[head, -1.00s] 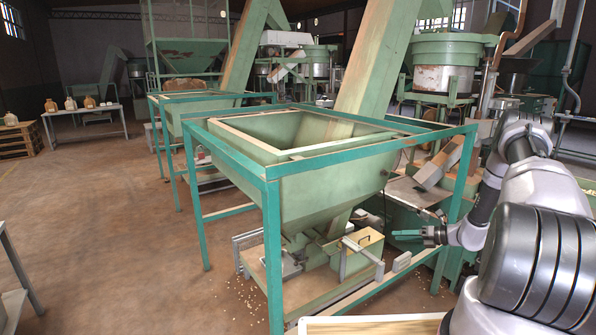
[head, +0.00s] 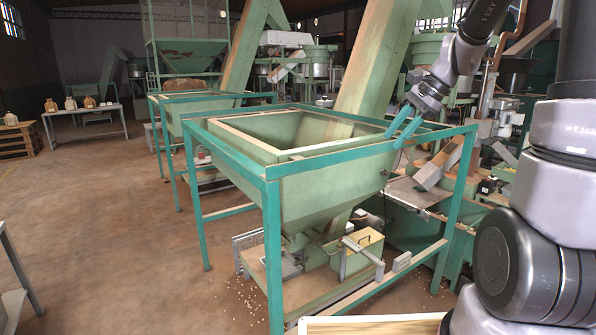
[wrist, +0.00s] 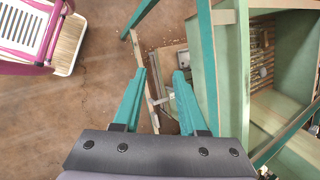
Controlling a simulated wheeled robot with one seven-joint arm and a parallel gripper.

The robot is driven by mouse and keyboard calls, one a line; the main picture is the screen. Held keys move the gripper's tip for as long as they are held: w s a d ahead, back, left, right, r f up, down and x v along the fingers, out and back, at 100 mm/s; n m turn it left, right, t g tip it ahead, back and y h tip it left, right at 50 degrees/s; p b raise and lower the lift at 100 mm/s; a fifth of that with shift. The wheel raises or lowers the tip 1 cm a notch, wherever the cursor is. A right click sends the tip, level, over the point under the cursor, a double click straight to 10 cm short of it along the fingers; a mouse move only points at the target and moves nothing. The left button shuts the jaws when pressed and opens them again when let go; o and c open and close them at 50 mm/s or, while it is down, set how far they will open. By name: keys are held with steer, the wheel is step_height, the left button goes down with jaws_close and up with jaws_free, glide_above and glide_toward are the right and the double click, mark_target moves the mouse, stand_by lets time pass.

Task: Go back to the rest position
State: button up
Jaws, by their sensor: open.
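My gripper (head: 404,124) is open, with its two teal fingers apart and pointing down. In the head view it hangs beside the right end of the near green hopper (head: 330,190). In the wrist view my gripper (wrist: 158,82) has nothing between its fingers. Below them show the floor and part of the hopper's frame (wrist: 208,70). I cannot tell whether the fingers touch the frame.
A pale tray edge (head: 375,325) lies at the bottom of the head view. A magenta-framed object (wrist: 42,35) stands at the upper left in the wrist view. Bottles stand on a far table (head: 85,112). The brown floor (head: 120,220) at left is clear.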

steer(key=s+r+n+t+h, duration=0.2)
steer(key=s+r+n, duration=0.2)
steer(key=s, duration=0.5)
steer(key=s+r+n+t+h, duration=0.1)
steer(key=s+r+n, duration=0.3)
steer(key=s, duration=0.6)
steer(key=shift+s+r+n+t+h, duration=0.15)
steer(key=shift+r+n+t+h, duration=0.2)
steer(key=shift+n+t, duration=0.45)
steer(key=shift+a, duration=0.1)
